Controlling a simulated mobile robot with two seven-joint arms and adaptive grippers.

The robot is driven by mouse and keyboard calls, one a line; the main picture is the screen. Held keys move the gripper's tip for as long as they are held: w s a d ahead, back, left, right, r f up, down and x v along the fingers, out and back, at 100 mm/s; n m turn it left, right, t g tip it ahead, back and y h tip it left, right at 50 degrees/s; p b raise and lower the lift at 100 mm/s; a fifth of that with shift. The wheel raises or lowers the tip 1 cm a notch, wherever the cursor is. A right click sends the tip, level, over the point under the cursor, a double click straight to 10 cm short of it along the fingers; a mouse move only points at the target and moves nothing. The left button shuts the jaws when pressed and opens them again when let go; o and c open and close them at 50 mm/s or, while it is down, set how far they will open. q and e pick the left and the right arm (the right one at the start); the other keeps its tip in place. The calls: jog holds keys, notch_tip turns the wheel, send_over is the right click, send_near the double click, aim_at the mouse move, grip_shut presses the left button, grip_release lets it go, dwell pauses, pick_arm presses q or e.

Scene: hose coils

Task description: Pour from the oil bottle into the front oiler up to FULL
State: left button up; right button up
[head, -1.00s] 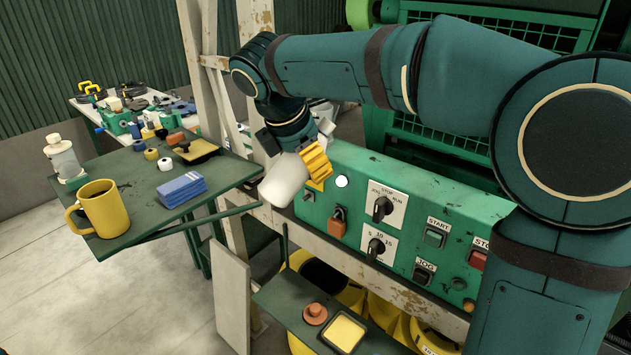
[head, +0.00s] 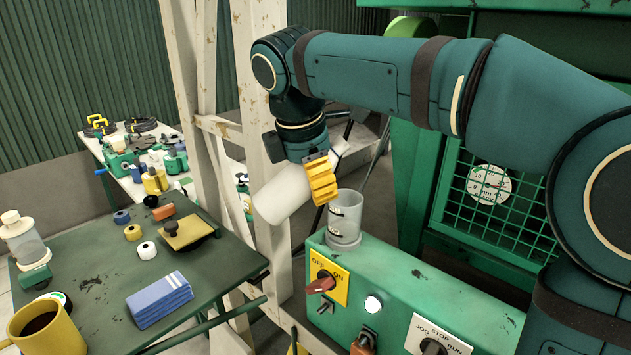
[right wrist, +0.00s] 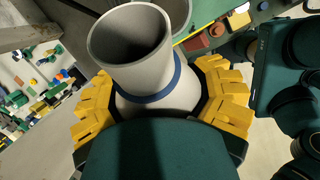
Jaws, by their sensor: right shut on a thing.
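My right gripper (head: 320,180) has yellow fingers and is shut on the oil bottle (head: 280,198), a pale, roughly cylindrical container held tilted in the air. In the right wrist view the fingers (right wrist: 165,95) clasp both sides of the bottle; its wide open mouth (right wrist: 130,40) and a blue band show, with a dark inside. A clear oiler (head: 345,222) with dark marks stands upright on the green control box, just right of and below the gripper. The bottle is apart from it. The marks are too small to read, and no liquid level is clear. My left gripper is out of view.
The green control box (head: 430,300) carries switches and a lit white lamp. A dark table (head: 95,255) at left holds a capped clear bottle (head: 22,240), a yellow mug (head: 45,330) and blue cloths (head: 158,300). A pale post (head: 265,80) stands behind the gripper.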

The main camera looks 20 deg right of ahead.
jog(key=shift+w+d+r, duration=0.15)
jog(key=shift+w, duration=0.25)
jog(key=shift+s+f, duration=0.15)
jog(key=shift+f, duration=0.75)
jog(key=y, duration=0.2)
jog(key=a+y, duration=0.1)
jog(key=shift+a+t+y, duration=0.15)
jog(key=shift+t+y, duration=0.15)
jog(key=shift+y, duration=0.1)
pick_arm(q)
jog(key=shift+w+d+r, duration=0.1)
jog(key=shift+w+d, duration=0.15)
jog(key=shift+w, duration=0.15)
pick_arm(e)
jog(key=shift+f, duration=0.1)
